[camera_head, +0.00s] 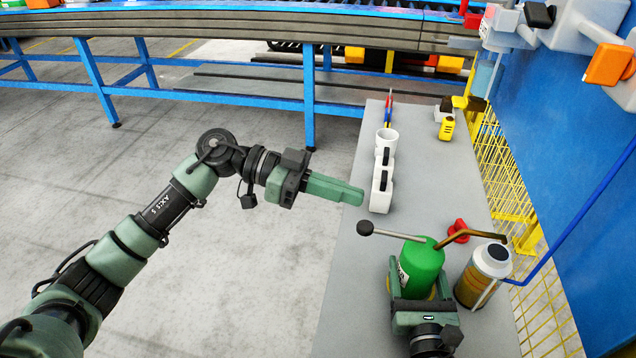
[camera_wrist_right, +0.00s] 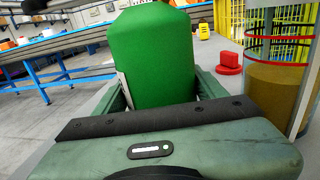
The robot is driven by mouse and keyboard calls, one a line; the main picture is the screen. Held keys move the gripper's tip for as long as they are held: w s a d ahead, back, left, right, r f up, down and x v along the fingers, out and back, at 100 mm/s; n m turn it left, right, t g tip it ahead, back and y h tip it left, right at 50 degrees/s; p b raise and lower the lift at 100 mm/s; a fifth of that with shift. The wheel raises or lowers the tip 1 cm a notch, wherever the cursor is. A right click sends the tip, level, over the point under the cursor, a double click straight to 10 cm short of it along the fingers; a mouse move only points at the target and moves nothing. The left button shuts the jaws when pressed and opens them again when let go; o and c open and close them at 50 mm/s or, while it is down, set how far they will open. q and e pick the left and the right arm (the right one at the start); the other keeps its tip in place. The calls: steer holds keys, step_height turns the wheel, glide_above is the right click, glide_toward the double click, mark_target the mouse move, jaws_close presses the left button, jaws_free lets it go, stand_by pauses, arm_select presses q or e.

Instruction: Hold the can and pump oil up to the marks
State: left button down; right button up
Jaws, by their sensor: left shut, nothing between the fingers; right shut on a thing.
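The green oil can (camera_head: 422,262) stands on the grey bench. Its pump lever with a dark knob (camera_head: 365,228) reaches left, and its brown spout (camera_head: 470,236) reaches right, its tip near the dark top opening of the jar (camera_head: 470,287). In the right wrist view the clear jar (camera_wrist_right: 276,92) holds brown oil, with red rings around its upper part; the oil surface looks close to the lower ring. My right gripper (camera_wrist_right: 160,92) is shut on the can body, one finger on each side. My left gripper (camera_head: 350,195) is shut and empty, above and left of the lever knob, apart from it.
A red part (camera_head: 458,230) lies behind the can. A white mug (camera_head: 386,140), a white block-like item (camera_head: 381,185) and a yellow tool (camera_head: 447,127) stand farther back. A yellow mesh fence (camera_head: 505,170) and a blue panel bound the right side. Open floor lies left.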

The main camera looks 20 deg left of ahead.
arm_select(q)
steer(key=shift+s+d+f, duration=0.1)
steer(key=shift+d+f, duration=0.1)
steer(key=shift+f, duration=0.5)
steer(key=shift+d+f, duration=0.2)
steer(key=shift+f, duration=0.5)
steer(key=shift+s+d+f, duration=0.1)
steer(key=shift+d+f, duration=0.1)
steer(key=shift+f, duration=0.5)
steer(key=shift+f, duration=1)
steer(key=a+r, duration=0.6)
steer(key=a, duration=0.4)
steer(key=shift+r, duration=0.2)
